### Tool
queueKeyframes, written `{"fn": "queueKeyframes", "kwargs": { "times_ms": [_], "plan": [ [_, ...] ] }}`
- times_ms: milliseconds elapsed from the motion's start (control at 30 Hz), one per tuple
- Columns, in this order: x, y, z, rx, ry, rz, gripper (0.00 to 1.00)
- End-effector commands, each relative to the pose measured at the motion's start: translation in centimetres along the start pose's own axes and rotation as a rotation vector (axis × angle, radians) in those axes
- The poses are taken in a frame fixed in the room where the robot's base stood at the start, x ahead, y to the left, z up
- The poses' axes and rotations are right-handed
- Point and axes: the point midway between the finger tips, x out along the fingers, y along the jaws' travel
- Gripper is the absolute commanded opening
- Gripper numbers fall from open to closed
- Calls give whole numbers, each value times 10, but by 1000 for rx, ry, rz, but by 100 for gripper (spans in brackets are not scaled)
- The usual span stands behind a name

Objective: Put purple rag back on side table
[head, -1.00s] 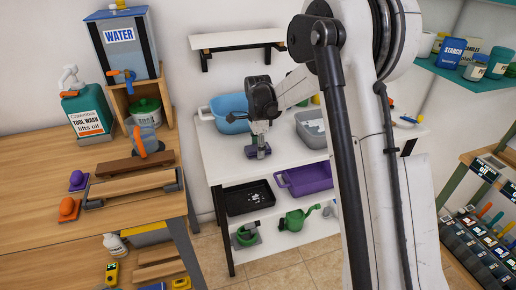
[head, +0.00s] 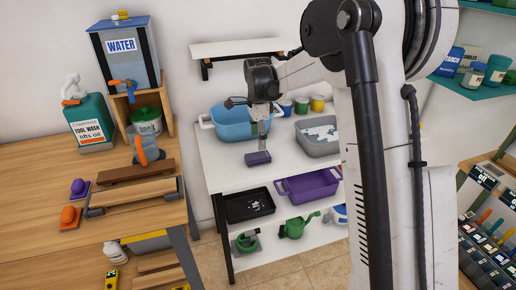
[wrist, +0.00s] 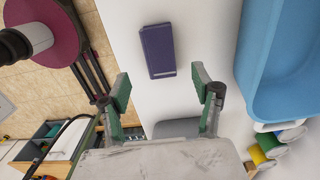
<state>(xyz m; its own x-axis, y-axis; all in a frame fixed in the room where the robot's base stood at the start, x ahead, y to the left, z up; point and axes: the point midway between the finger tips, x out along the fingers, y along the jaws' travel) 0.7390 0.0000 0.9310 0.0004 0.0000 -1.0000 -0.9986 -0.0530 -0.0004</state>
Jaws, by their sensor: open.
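The purple rag (head: 257,158) is a small folded block lying on the white top of the side table (head: 222,172), near its front edge. In the wrist view the rag (wrist: 158,50) lies just beyond the fingertips, with a gap between. My gripper (head: 262,138) is above the rag and apart from it. In the wrist view my gripper (wrist: 163,86) shows its two green-padded fingers spread wide, with nothing between them.
A blue tub (head: 234,122) stands behind the rag, and a grey basin (head: 318,136) stands to the right. Small paint pots (head: 301,105) are at the back. The lower shelf holds a black tray (head: 247,205) and purple bin (head: 308,186). Bare tabletop surrounds the rag.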

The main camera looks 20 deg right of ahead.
Motion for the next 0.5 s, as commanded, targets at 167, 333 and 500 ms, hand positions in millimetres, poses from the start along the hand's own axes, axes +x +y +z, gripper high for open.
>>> {"fn": "queueKeyframes", "kwargs": {
  "times_ms": [167, 333, 500],
  "plan": [
    [-27, 0, 0, 0, 0, 0, 61],
    [-38, 1, 0, -4, 0, -2, 61],
    [-58, 19, 1, -77, 3, -31, 61]
  ]
}}
